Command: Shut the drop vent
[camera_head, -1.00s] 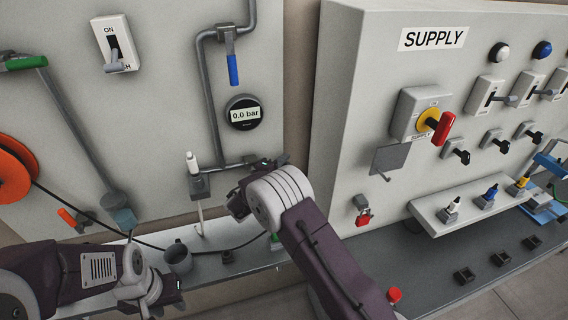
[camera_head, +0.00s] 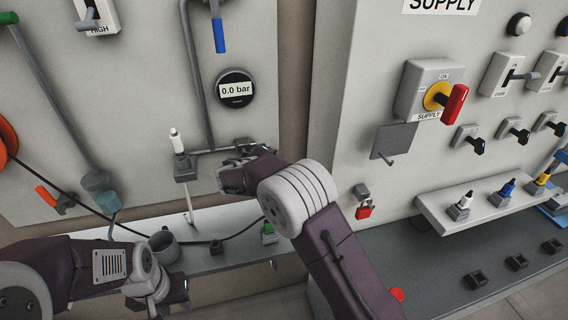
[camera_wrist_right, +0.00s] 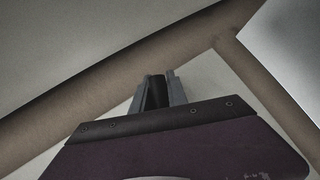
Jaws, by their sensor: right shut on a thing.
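The drop vent seems to be the small dark part (camera_head: 243,145) at the right end of the grey pipe, below the round gauge reading 0.0 bar (camera_head: 236,88). My right gripper (camera_head: 247,152) is at that pipe end, and my own wrist hides much of the contact. In the right wrist view, its grey jaws (camera_wrist_right: 158,91) are shut on a narrow dark piece (camera_wrist_right: 157,89). The vent's angle is too hidden to tell. My left gripper (camera_head: 172,300) is low at the left, away from the pipe; its jaws are too small to read.
A blue lever (camera_head: 219,36) hangs on the pipe above. A white-topped fitting (camera_head: 177,143) stands left of the vent.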

